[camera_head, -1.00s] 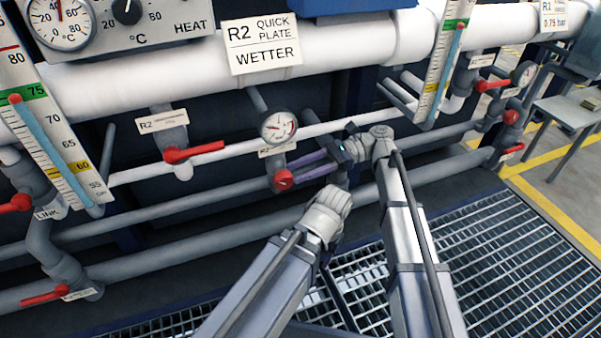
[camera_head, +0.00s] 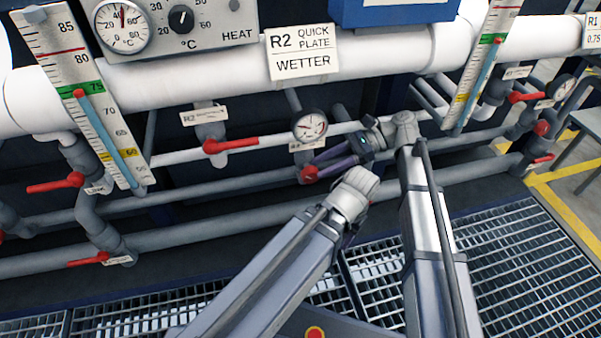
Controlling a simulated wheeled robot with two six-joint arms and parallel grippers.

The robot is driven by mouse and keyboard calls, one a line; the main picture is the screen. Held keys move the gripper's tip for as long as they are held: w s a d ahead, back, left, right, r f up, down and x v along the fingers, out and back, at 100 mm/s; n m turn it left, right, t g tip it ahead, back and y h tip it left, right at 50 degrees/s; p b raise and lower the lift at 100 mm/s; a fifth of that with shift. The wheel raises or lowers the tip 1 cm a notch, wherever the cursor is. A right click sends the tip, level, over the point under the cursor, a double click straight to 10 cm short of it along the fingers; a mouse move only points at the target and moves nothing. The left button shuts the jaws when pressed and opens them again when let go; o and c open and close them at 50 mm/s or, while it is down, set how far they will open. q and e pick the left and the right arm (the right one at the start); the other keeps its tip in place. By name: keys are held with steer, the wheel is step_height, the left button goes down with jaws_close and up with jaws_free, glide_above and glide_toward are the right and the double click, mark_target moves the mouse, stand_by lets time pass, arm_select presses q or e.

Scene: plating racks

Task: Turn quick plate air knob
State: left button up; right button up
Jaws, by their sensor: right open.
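A small red knob (camera_head: 309,174) sits on the grey pipework below a round white pressure gauge (camera_head: 310,126).
Red lever handles (camera_head: 231,145) stick out left of the gauge. A white pipe carries the R2 Quick Plate Wetter sign (camera_head: 302,52). Tall scales (camera_head: 85,100) stand on both sides. Metal grating (camera_head: 510,250) covers the floor at the lower right.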

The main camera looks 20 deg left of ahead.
mark_target(304, 176)
steer(key=b+x, duration=0.2)
steer(key=x, duration=0.4)
steer(key=shift+s+f, duration=0.1)
steer(key=shift+f, duration=0.05)
steer(key=shift+s+a+f, duration=0.1)
steer(key=shift+s+a, duration=0.2)
steer(key=shift+a, duration=0.2)
steer(key=shift+c, duration=0.3)
jaws_close()
